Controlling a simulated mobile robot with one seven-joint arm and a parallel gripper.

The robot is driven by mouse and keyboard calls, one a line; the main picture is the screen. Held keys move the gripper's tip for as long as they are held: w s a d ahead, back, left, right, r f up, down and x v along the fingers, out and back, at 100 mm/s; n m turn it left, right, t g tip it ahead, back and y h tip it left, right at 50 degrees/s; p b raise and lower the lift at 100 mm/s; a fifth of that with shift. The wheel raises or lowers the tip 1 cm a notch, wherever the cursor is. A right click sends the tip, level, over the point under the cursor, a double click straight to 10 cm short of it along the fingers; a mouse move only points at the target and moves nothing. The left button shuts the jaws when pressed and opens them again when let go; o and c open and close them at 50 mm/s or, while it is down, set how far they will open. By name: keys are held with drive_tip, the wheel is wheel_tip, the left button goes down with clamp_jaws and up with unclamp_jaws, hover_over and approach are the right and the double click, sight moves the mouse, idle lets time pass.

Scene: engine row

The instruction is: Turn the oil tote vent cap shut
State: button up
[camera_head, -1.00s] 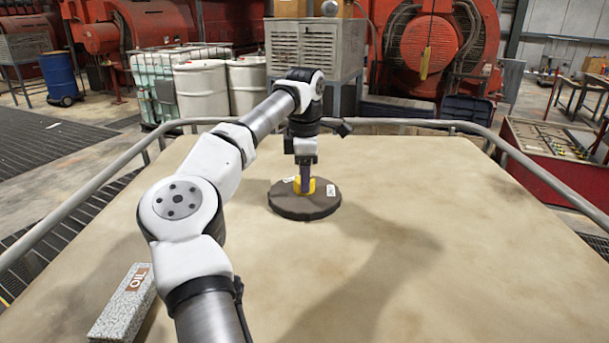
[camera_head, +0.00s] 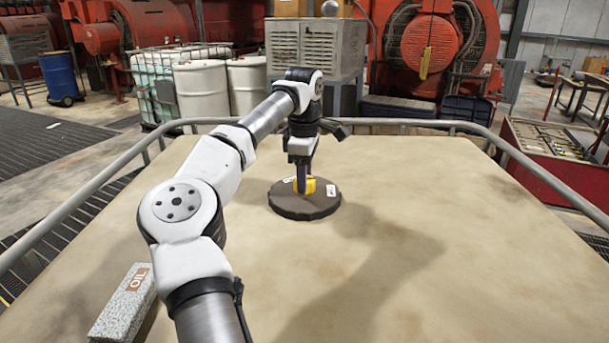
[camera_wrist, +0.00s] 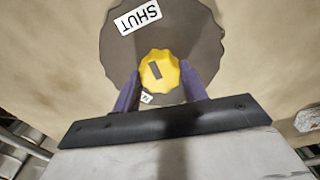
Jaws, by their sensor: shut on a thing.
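The yellow vent cap (camera_head: 311,187) is a small scalloped knob in the middle of a dark round lid (camera_head: 306,208) on the tote top. In the wrist view, the cap (camera_wrist: 167,62) has a short dark bar on its face, slightly tilted. A white SHUT label (camera_wrist: 140,17) lies on the lid near its edge. A second, smaller label (camera_wrist: 146,98) is partly hidden beside my finger and cannot be read. My gripper (camera_wrist: 160,79) points down with its two purple fingers shut on opposite sides of the cap.
The broad beige tote top (camera_head: 440,240) is mostly clear around the lid. A grey metal rail (camera_head: 405,122) runs around its edge. A speckled block marked OIL (camera_head: 122,305) lies at the front left. White drums (camera_head: 203,92) and a grey cabinet (camera_head: 318,48) stand beyond the rail.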

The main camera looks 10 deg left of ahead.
drive_tip(key=o, duration=1)
drive_tip(key=shift+c, duration=0.2)
wheel_tip(320, 180, up, 14)
drive_tip(key=shift+s, duration=0.15)
drive_tip(key=shift+f, duration=0.15)
